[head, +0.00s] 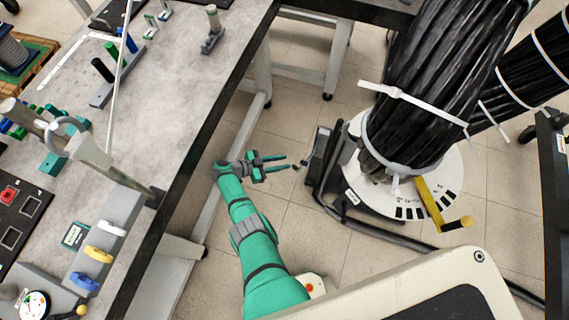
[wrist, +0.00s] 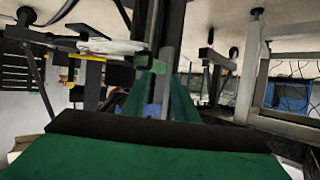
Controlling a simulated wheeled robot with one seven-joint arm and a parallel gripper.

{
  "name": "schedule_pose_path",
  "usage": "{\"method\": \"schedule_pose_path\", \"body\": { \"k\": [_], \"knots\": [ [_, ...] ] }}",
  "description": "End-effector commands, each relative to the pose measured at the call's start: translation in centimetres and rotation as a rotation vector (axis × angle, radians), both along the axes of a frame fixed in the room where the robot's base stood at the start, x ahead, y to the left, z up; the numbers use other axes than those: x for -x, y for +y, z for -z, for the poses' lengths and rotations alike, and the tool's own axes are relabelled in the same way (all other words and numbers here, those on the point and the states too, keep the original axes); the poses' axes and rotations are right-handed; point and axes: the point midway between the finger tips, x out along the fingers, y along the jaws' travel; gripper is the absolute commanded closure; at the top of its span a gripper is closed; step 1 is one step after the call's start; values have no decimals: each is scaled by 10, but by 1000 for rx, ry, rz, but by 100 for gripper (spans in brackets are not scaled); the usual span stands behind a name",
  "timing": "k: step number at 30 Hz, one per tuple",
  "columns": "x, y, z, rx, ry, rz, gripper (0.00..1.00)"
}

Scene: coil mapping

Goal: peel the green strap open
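I cannot make out a green strap for certain in either view. A thick black cable bundle (head: 430,70) stands on the right in the head view, bound with white straps (head: 412,103); no green band shows on its visible side. My gripper (head: 287,162) is over the floor between the workbench and the bundle's base. In the wrist view, a green surface of my own arm fills the bottom, and the scene beyond is cluttered and partly hidden.
The bundle stands on a round white base (head: 447,185) with a yellow crank (head: 432,204). A grey workbench (head: 165,110) on the left carries tools and a rack with white, yellow and blue pieces (head: 98,254). A second black bundle (head: 530,70) is at far right. Floor around my gripper is clear.

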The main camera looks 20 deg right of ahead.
Motion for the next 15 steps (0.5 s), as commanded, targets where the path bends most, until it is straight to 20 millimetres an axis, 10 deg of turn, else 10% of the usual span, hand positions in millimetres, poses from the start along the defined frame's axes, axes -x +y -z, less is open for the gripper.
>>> {"method": "schedule_pose_path", "body": {
  "k": [15],
  "knots": [
    [-18,23,-11,-2,1,0,74]
  ]
}}
